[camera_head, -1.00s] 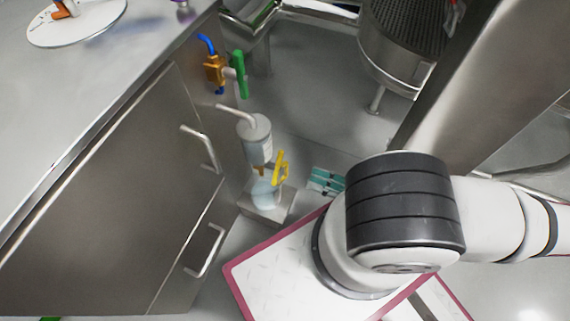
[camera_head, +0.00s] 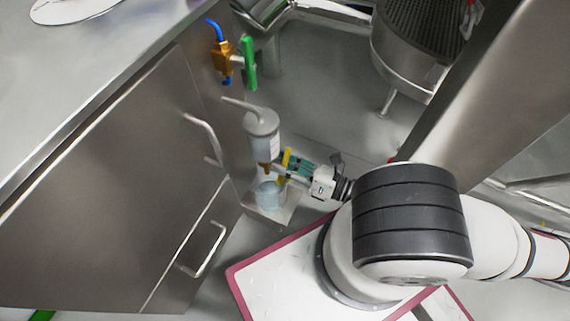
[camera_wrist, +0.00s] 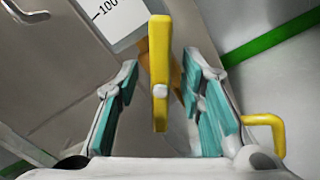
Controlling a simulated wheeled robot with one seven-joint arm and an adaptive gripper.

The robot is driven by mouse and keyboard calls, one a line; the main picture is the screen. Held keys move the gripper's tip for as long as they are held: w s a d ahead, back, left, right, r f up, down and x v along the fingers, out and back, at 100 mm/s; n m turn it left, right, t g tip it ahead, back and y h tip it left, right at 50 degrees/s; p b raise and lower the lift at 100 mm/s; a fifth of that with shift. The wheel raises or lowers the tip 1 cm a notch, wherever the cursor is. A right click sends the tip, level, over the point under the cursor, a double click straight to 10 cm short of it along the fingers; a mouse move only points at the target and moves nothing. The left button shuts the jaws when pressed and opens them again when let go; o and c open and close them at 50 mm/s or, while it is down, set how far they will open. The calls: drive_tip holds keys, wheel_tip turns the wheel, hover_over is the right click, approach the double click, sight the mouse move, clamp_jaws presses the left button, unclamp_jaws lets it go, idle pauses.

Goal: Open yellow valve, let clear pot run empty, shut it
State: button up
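The clear pot (camera_head: 263,137) is a grey-white see-through cylinder with a lid, mounted at the cabinet's side; a strip of its scale shows in the wrist view (camera_wrist: 112,22). The yellow valve (camera_head: 287,158) is at its lower end, above a clear cup (camera_head: 270,193) holding bluish liquid. In the wrist view the yellow valve handle (camera_wrist: 160,75) stands upright between the teal finger pads of my gripper (camera_wrist: 163,110). The fingers are apart, with gaps on both sides of the handle. In the head view my gripper (camera_head: 290,167) is beside the valve. The liquid level in the pot cannot be told.
A brass valve with a green handle (camera_head: 248,63) and blue hose is on the wall above the pot. The cup stands on a metal block (camera_head: 276,212). Cabinet door handles (camera_head: 207,250) stick out at left. A perforated metal drum (camera_head: 412,40) stands at the back right.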

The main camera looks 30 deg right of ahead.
clamp_jaws()
drive_tip(key=shift+r+p, duration=0.1)
drive_tip(key=shift+p, duration=0.3)
drive_tip(key=shift+n+p, duration=0.4)
drive_tip(key=shift+p, duration=0.05)
drive_tip(key=n+p, duration=0.2)
drive_tip(key=p, duration=0.1)
drive_tip(key=shift+r, duration=0.1)
drive_tip(key=shift+n+p, duration=1.15)
drive_tip(key=shift+n, duration=0.25)
drive_tip(key=shift+f, duration=0.2)
unclamp_jaws()
drive_tip(key=shift+s, duration=0.1)
